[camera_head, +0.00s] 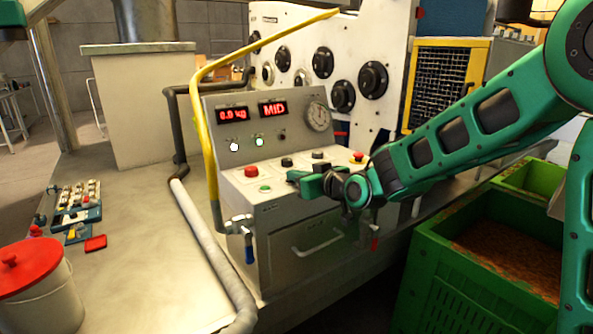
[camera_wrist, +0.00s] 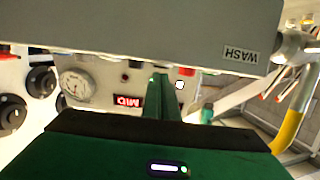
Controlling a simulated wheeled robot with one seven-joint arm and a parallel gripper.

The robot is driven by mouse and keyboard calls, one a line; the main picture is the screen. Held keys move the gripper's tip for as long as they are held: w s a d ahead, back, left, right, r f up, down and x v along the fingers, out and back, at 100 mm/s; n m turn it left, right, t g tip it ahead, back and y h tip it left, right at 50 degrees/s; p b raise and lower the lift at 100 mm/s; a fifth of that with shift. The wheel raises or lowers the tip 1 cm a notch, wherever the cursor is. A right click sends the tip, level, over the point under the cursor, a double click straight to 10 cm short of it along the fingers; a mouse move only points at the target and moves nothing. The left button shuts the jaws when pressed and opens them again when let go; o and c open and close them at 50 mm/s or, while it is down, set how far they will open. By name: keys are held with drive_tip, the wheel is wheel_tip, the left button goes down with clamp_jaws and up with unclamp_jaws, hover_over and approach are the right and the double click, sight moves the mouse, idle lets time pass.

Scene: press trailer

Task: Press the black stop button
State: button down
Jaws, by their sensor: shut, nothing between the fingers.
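The control box has a sloped display panel and a flat top with several buttons. My gripper (camera_head: 290,177) is shut and empty, low over the front of the box top, just in front of the left black button. I cannot tell whether it touches the top. In the wrist view my closed green fingers (camera_wrist: 162,90) point toward the panel; no black button is clearly visible there.
A red button (camera_head: 251,171) and a green button (camera_head: 265,188) lie left of my gripper. A red mushroom button (camera_head: 357,157) is at the right. A yellow bent rail (camera_head: 208,130) rises at the box's left. A green crate (camera_head: 450,270) stands at the right.

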drive_tip(key=shift+f, duration=0.25)
drive_tip(key=shift+s+d+f, duration=0.1)
drive_tip(key=shift+s+f, duration=0.1)
drive_tip(key=shift+f, duration=0.85)
wheel_tip(320, 180, up, 5)
drive_tip(key=shift+w+f, duration=0.1)
drive_tip(key=shift+w, duration=0.05)
drive_tip(key=v, duration=1)
drive_tip(key=shift+w, duration=0.1)
